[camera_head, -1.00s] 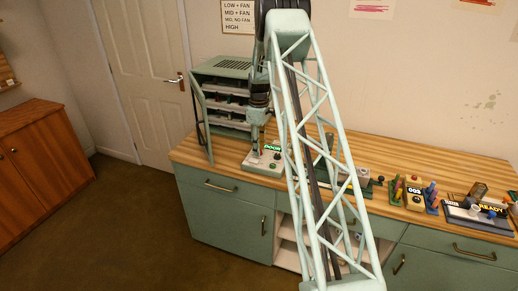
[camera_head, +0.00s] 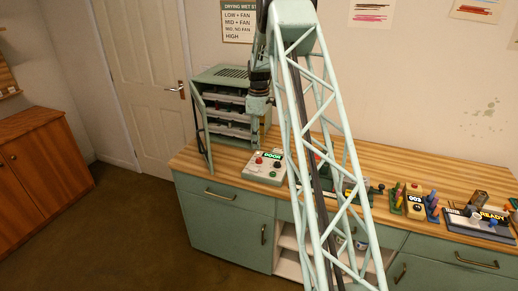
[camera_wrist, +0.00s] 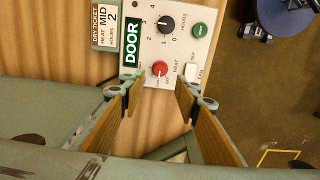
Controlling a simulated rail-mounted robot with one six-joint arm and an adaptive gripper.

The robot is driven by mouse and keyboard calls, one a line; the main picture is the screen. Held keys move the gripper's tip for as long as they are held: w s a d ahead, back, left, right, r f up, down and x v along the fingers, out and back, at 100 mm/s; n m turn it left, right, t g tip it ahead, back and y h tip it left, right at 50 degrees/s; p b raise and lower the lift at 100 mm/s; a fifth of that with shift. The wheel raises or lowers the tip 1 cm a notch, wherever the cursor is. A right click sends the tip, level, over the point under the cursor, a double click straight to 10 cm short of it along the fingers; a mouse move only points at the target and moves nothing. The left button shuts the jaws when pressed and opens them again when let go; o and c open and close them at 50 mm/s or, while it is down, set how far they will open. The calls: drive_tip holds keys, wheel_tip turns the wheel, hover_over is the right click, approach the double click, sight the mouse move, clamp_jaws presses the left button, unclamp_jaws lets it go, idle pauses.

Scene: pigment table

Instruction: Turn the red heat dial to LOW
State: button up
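The red heat dial (camera_wrist: 159,68) sits low on the pale control panel (camera_wrist: 150,48), beside a small OFF mark. Its exact pointer setting is too small to read. My gripper (camera_wrist: 159,88) is open and empty. Its fingers are spread to either side of the dial's line, with the dial just beyond the fingertips; I see no contact. In the head view the panel (camera_head: 250,173) lies on the worktop, and my gripper (camera_head: 262,138) is near its back edge, partly hard to make out.
The panel also has a black hours dial (camera_wrist: 166,24), green button (camera_wrist: 199,30), white fan switch (camera_wrist: 191,72) and a lit DOOR display (camera_wrist: 130,43). A ticket (camera_wrist: 105,25) reads heat MID, hours 2. The drying cabinet (camera_head: 222,78) stands behind, its door open at left.

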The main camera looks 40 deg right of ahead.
drive_tip(key=shift+r, duration=1.5)
drive_tip(key=s+a+r+m+t+b, duration=0.1)
drive_tip(key=s+a+r, duration=0.1)
drive_tip(key=a+r, duration=0.6)
drive_tip(key=s+a+r, duration=0.3)
drive_tip(key=a+r, duration=0.5)
drive_tip(key=s+a+r+m+b, duration=0.2)
drive_tip(key=s+a+r, duration=0.9)
drive_tip(key=a, duration=0.4)
drive_tip(key=s+a+r+m+t+b, duration=0.1)
drive_tip(key=s+a, duration=0.5)
drive_tip(key=s, duration=0.3)
drive_tip(key=s+a+r+t, duration=0.1)
drive_tip(key=s+a+r, duration=0.1)
drive_tip(key=s+a, duration=0.55)
drive_tip(key=s+a+f+m+b, duration=0.1)
drive_tip(key=s+a+f, duration=0.1)
drive_tip(key=s, duration=0.8)
drive_tip(key=s+a+f+t, duration=0.1)
drive_tip(key=s+a+f, duration=0.1)
drive_tip(key=s, duration=0.8)
drive_tip(key=shift+a+f+m+b, duration=0.4)
drive_tip(key=shift+f, duration=0.45)
